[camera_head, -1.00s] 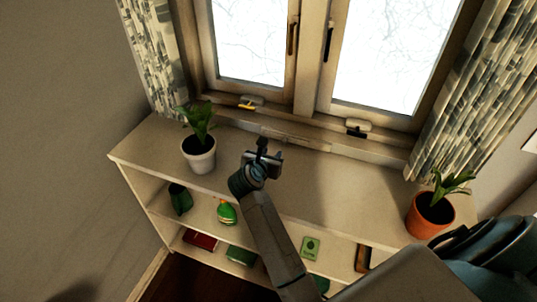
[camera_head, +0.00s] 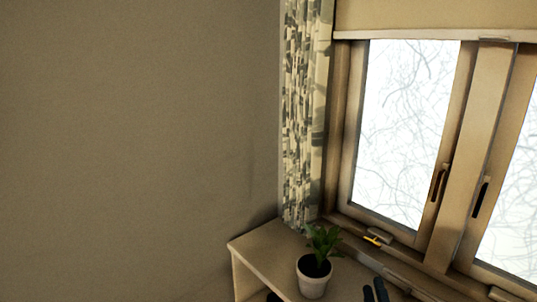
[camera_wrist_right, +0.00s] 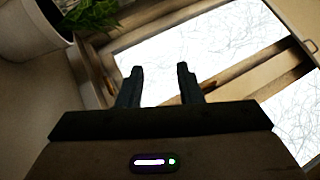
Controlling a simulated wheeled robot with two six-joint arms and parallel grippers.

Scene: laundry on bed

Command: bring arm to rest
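My right gripper (camera_head: 375,288) shows only as two dark fingertips at the bottom edge of the head view, just right of a potted plant. In the right wrist view my right gripper (camera_wrist_right: 161,72) has its two fingers apart, with nothing between them. It is open and empty, with the window behind its fingers. The rest of the right arm is out of the head view. My left gripper is in neither view.
A plant pot (camera_wrist_right: 28,30) is close at upper left in the wrist view. The window (camera_head: 405,130) and patterned curtain (camera_head: 303,120) are behind the shelf.

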